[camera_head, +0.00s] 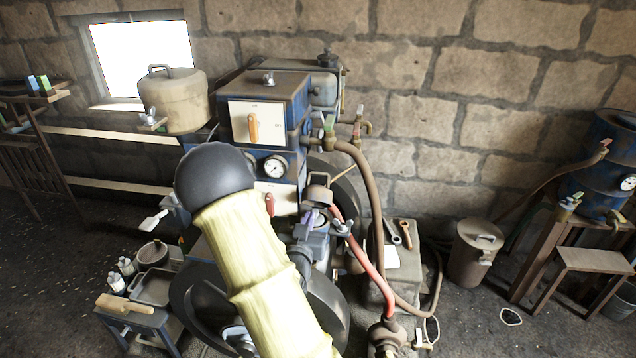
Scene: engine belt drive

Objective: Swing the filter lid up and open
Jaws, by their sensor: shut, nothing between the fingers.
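A small brown domed lid with a loop handle (319,193) sits on the engine's right side, just right of my arm; it looks like the filter lid, though I cannot be sure. It appears down and closed. A purple part (309,216) and a grey fitting lie just below it. My arm, with a yellow sleeve and a dark round joint, crosses the middle of the view and covers part of the engine. My gripper does not show; it may be hidden behind the arm.
A tan canister (174,104) stands at upper left of the blue engine (277,90). A red hose (366,258) and brown pipe run close right of the lid. A small table (139,318) with bottles stands lower left.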

